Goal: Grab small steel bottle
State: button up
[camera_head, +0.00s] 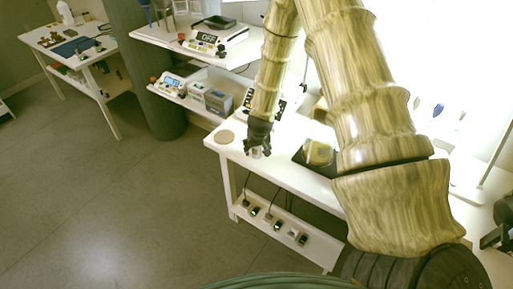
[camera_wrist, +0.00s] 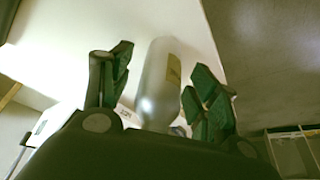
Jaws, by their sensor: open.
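The small steel bottle (camera_wrist: 155,85) shows in the wrist view as a grey metallic cylinder with a tan label on its side. It lies between the two green-padded fingers of my gripper (camera_wrist: 160,90). The fingers are open, with a visible gap on the left and a narrower one on the right. The bottle's lower end is hidden behind the gripper body. In the head view my gripper (camera_head: 258,148) points down over the front part of the white table (camera_head: 285,155), and a small pale bit of the bottle shows at its tips.
A round tan disc (camera_head: 224,137) lies left of my gripper on the table. A dark mat with a yellowish object (camera_head: 319,153) is to the right. Instruments (camera_head: 216,101) sit on a shelf behind. Sockets with cables (camera_head: 268,218) line the lower shelf. The floor at left is clear.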

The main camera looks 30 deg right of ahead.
jog(key=c, duration=1.1)
jog(key=shift+c, duration=0.2)
